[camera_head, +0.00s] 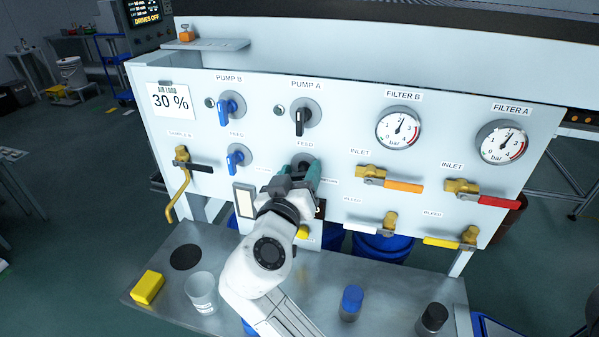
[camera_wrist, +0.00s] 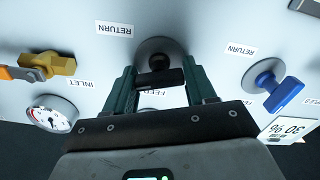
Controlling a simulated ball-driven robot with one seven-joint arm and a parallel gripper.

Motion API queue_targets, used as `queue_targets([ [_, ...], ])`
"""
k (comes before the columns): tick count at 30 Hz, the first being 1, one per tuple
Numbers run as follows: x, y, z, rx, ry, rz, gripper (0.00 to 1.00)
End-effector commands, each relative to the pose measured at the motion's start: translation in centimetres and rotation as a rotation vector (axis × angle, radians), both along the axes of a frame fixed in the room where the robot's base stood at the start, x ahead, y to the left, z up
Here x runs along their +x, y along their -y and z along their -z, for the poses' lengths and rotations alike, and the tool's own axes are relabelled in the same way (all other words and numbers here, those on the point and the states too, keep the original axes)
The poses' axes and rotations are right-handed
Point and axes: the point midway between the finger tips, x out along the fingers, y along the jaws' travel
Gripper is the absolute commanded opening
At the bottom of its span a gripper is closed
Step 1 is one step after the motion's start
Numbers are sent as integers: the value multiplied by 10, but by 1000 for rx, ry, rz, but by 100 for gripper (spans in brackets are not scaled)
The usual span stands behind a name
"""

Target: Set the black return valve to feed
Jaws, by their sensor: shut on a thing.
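The black return valve (camera_wrist: 158,60) is on the white panel, below the pump A valve. In the wrist view its black handle (camera_wrist: 160,79) spans crosswise between the green fingers of my gripper (camera_wrist: 161,92), which is shut on it. A RETURN label (camera_wrist: 115,29) shows to one side. The FEED label (camera_wrist: 149,92) is partly hidden by the gripper; it is clear in the head view (camera_head: 305,144). In the head view my gripper (camera_head: 305,175) covers most of the valve, and I cannot tell exactly where the handle points.
A blue valve (camera_head: 236,159) sits to the left, the black pump A valve (camera_head: 301,119) above. Yellow-bodied inlet valves with orange (camera_head: 403,186) and red (camera_head: 495,201) handles are to the right. The bench below holds a cup (camera_head: 203,293), a yellow block (camera_head: 147,287) and bottles (camera_head: 351,303).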

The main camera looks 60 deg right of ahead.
Motion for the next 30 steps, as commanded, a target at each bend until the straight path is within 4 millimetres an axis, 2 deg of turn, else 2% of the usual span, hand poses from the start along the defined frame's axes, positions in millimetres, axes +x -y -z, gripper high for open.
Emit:
queue_targets([
  [30,3,-2,0,-326,-899,-2,25],
])
